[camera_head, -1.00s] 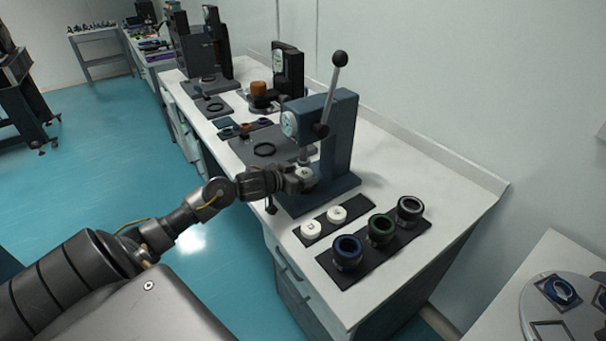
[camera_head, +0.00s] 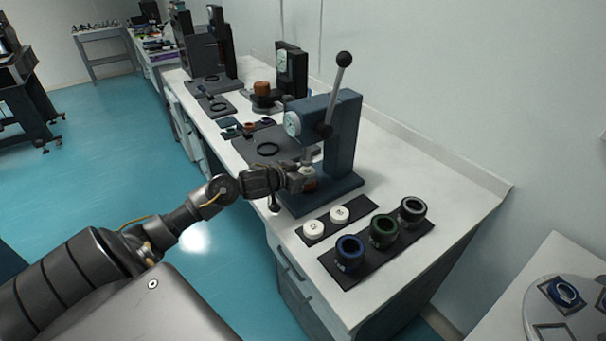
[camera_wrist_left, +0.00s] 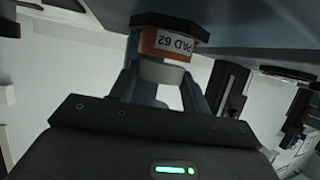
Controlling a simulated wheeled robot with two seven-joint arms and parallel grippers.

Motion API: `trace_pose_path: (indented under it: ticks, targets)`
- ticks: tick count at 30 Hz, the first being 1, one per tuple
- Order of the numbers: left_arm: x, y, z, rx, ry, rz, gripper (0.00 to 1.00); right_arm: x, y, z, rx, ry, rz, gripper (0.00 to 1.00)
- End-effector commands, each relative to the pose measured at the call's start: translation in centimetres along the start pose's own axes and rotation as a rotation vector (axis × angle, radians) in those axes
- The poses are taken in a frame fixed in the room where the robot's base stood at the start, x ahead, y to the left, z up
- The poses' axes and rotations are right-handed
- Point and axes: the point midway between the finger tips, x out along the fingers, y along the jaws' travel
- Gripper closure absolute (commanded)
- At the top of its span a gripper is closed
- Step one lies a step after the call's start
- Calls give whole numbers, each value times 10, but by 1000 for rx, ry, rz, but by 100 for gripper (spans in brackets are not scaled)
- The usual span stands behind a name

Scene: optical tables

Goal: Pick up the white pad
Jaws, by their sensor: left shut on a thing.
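A white pad (camera_wrist_left: 162,73) is between the fingers of my left gripper (camera_wrist_left: 160,80) in the left wrist view. It lies against or very near an orange-brown holder (camera_wrist_left: 165,44) labelled PAD 62; I cannot tell whether they touch. In the head view my left gripper (camera_head: 304,179) is at the blue lever press (camera_head: 340,140), over its base, with the orange-brown part showing at its fingertips. The fingers are shut on the white pad and mostly hide it there. My right gripper is not in view.
Two white round pieces (camera_head: 313,228) sit on a black mat in front of the press. Blue, green and grey rings (camera_head: 382,230) stand on another black mat to the right. The press column and lever (camera_head: 338,85) rise beside my gripper. The front right table corner is clear.

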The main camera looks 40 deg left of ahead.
Motion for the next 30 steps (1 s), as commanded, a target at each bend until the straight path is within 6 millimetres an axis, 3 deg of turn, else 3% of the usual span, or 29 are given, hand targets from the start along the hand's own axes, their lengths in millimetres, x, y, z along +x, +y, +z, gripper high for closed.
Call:
trace_pose_path:
  ticks: [7,9,30]
  targets:
    - [-12,0,-32,3,4,0,79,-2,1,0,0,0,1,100]
    - [-23,-1,-20,1,-4,-1,82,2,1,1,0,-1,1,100]
    - [-147,1,30,-2,-4,2,83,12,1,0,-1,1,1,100]
